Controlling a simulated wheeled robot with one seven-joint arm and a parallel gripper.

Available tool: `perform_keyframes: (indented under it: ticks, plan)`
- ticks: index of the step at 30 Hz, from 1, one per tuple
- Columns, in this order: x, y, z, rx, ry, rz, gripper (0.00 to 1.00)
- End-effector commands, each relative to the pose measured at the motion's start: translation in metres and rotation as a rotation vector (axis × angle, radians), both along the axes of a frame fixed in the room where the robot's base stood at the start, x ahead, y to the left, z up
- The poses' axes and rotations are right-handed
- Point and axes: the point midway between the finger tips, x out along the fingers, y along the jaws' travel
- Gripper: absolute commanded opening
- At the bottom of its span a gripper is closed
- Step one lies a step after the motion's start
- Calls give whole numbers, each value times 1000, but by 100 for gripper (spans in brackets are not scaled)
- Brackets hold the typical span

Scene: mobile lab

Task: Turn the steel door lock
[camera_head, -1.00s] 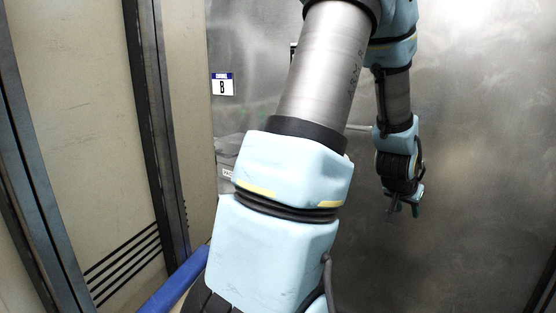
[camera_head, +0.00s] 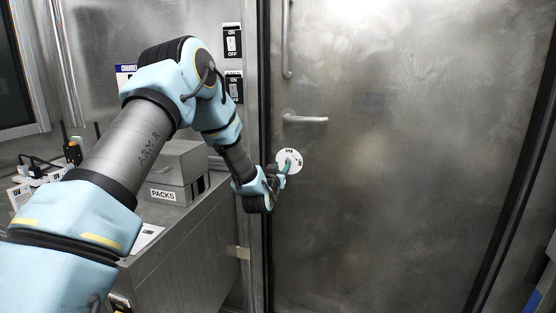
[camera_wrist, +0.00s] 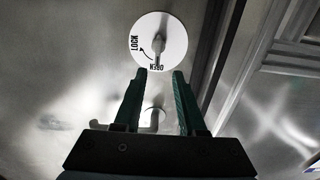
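The door lock is a round white disc (camera_head: 294,154) with a small turning knob on the steel door (camera_head: 400,170), below the lever handle (camera_head: 305,119). In the wrist view the disc (camera_wrist: 173,30) shows the words LOCK and OPEN, a curved arrow and a steel knob (camera_wrist: 157,44) at its middle. My gripper (camera_wrist: 159,73) has two green fingers held apart with nothing between them. Their tips lie just short of the disc in the picture, one to each side of the knob's line. In the head view my gripper (camera_head: 284,172) overlaps the disc's lower left; contact cannot be told.
A steel counter (camera_head: 195,245) stands left of the door, with a grey box labelled PACKS (camera_head: 175,193) on it. ON/OFF switches (camera_head: 233,41) are on the wall beside the door frame. The floor-side part of the door is clear.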

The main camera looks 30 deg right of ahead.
Motion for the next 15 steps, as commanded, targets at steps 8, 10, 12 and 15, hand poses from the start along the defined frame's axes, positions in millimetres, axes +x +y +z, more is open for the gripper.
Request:
perform_keyframes:
  ticks: [8,10,12,15]
  plan:
    - [36,-34,1,0,1,0,40]
    - [42,-39,1,-1,1,0,40]
    - [46,-44,0,1,2,0,40]
    - [50,-47,0,1,2,0,40]
